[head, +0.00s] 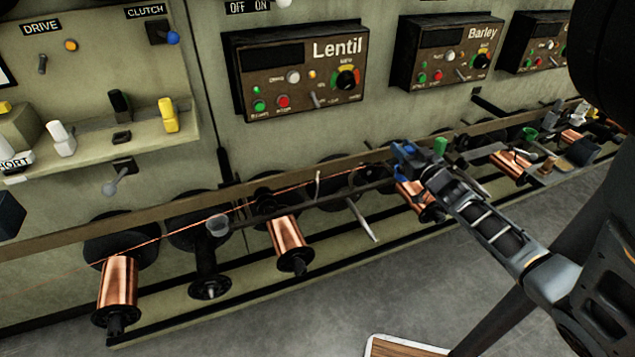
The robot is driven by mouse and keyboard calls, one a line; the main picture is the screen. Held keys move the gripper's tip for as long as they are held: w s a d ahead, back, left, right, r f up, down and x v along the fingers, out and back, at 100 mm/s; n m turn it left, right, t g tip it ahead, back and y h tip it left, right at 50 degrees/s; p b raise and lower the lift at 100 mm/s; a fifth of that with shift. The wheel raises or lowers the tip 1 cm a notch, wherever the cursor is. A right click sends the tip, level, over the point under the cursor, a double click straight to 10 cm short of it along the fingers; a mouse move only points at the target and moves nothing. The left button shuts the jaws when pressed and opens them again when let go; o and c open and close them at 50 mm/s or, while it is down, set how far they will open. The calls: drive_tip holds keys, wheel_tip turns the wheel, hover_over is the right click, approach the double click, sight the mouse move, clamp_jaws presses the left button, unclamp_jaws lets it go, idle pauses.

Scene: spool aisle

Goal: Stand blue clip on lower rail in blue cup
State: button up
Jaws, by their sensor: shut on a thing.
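My gripper (420,168) reaches in from the right, over the long spool rail. It is shut on the blue clip (403,151), a small blue piece at its tips. The clip is partly hidden by the fingers, and I cannot tell whether it touches the rail. The lower rail (240,308) runs along the front of the copper spools. I cannot make out a blue cup. A pale clear cup (217,226) sits on the rail bar at the left, and a green cup (440,146) stands just right of my gripper.
Copper spools (118,282) and (287,235) stick out below the upper rail (120,217). Control boxes marked Lentil (280,85) and Barley (425,62) hang on the wall above.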

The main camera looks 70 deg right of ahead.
drive_tip(key=o, duration=1.2)
drive_tip(key=shift+c, duration=0.2)
drive_tip(key=v, duration=0.7)
drive_tip(key=shift+s+a, duration=0.25)
drive_tip(key=shift+a, duration=0.1)
